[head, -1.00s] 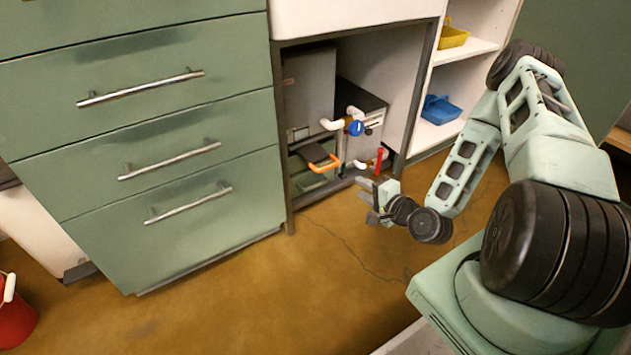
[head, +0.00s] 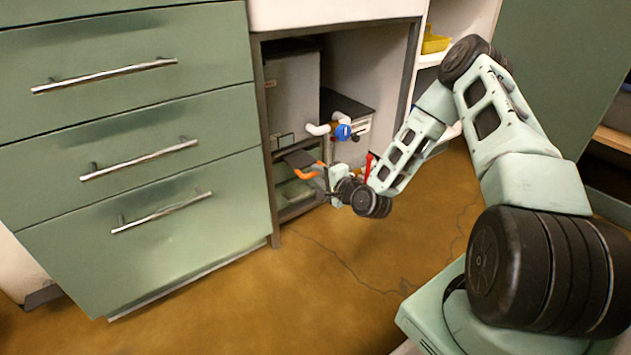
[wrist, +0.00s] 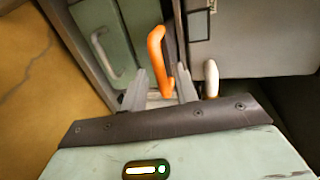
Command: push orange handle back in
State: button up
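The orange handle (head: 306,174) shows in the head view at the front of the open cabinet bay, partly hidden by my gripper (head: 329,186). In the wrist view the orange handle (wrist: 156,55) is an upright curved bar, and its lower end lies between the two grey fingertips of my gripper (wrist: 160,73). The fingers are spread, with a gap on each side of the handle. I cannot tell whether either finger touches it.
A white handle (wrist: 211,78) is close to the right finger in the wrist view. A blue valve (head: 343,131) on white pipe and a red handle (head: 368,166) are near my wrist. Green drawers (head: 150,195) stand on the left.

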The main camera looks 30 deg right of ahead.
aim_at(305, 163)
jog(key=shift+b+x, duration=0.35)
jog(key=shift+x, duration=0.85)
grip_shut()
jog(key=x, duration=0.3)
jog(key=r+p+x, duration=0.1)
jog(key=x, duration=0.3)
jog(key=shift+w+d+r, duration=0.1)
jog(key=shift+w+r, duration=0.15)
grip_release()
jog(key=shift+p, duration=0.3)
jog(key=p+v, duration=0.8)
jog(key=v, duration=0.9)
jog(key=shift+s, duration=0.2)
